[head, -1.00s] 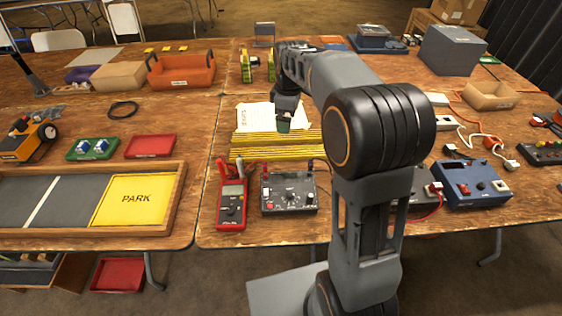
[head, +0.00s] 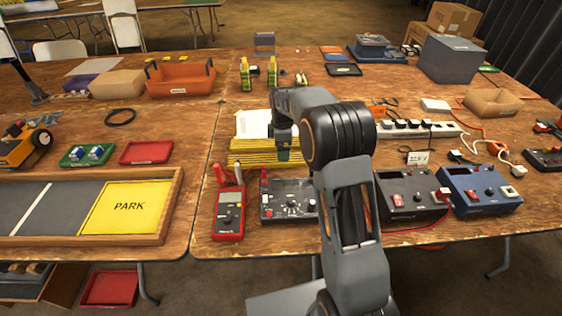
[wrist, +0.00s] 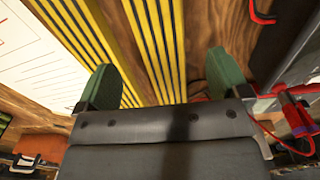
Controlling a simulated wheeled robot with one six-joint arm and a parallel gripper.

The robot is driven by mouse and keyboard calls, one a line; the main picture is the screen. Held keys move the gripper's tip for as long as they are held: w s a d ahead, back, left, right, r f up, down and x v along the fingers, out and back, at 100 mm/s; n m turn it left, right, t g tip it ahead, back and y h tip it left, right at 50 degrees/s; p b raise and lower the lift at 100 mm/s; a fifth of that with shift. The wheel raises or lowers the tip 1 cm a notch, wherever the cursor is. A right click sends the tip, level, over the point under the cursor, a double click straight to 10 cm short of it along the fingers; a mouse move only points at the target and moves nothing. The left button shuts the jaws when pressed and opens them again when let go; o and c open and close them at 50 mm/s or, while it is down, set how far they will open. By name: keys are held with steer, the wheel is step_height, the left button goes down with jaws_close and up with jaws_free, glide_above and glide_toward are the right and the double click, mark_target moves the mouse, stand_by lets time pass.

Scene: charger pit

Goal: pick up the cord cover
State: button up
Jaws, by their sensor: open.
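Two yellow-and-black striped strips, which look like the cord cover (head: 250,157), lie side by side across the table. In the wrist view, one striped strip (wrist: 155,35) runs between the fingers and the other strip (wrist: 82,30) passes by the left finger. My gripper (head: 283,154) is over the strips in the head view. In the wrist view its green fingertips (wrist: 163,80) are spread wide, with nothing held between them. I cannot tell how high they are above the strip. My arm hides the strips' right ends in the head view.
A printed sheet (head: 253,123) lies behind the strips. A red multimeter (head: 229,212) and a black instrument box (head: 287,203) stand in front. A red lead and probe (wrist: 294,112) show right of the fingers. A power strip (head: 418,130) with cords is to the right.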

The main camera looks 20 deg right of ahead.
steer(key=shift+a+f+b, duration=0.15)
steer(key=shift+f+b, duration=0.2)
steer(key=shift+f, duration=2.35)
steer(key=shift+c, duration=0.3)
steer(key=shift+w+r, duration=0.1)
steer(key=c, duration=1.3)
